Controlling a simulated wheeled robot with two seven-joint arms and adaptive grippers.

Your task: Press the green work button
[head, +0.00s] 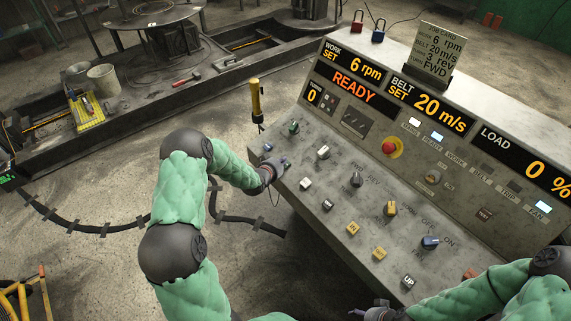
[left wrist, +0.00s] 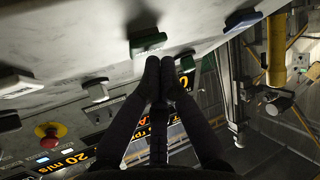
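The green button (head: 293,128) sits near the far left corner of the sloping control panel (head: 330,128). In the left wrist view the green button (left wrist: 148,41) is just beyond my fingertips, slightly to their left. My left gripper (head: 283,162) is at the panel's left edge, nearer to me than the green button. In the left wrist view my left gripper's fingertips (left wrist: 160,65) are together with nothing between them, and a small gap to the button seems to show. My right gripper (head: 372,310) is only partly in view at the bottom edge; its fingers are unclear.
White buttons (head: 323,152), a black selector knob (head: 356,180), yellow buttons (head: 352,228) and a blue switch (head: 430,242) are nearby. A red emergency stop (head: 389,147) is on the upright face. A yellow pendant (head: 257,98) stands off the panel's far left corner.

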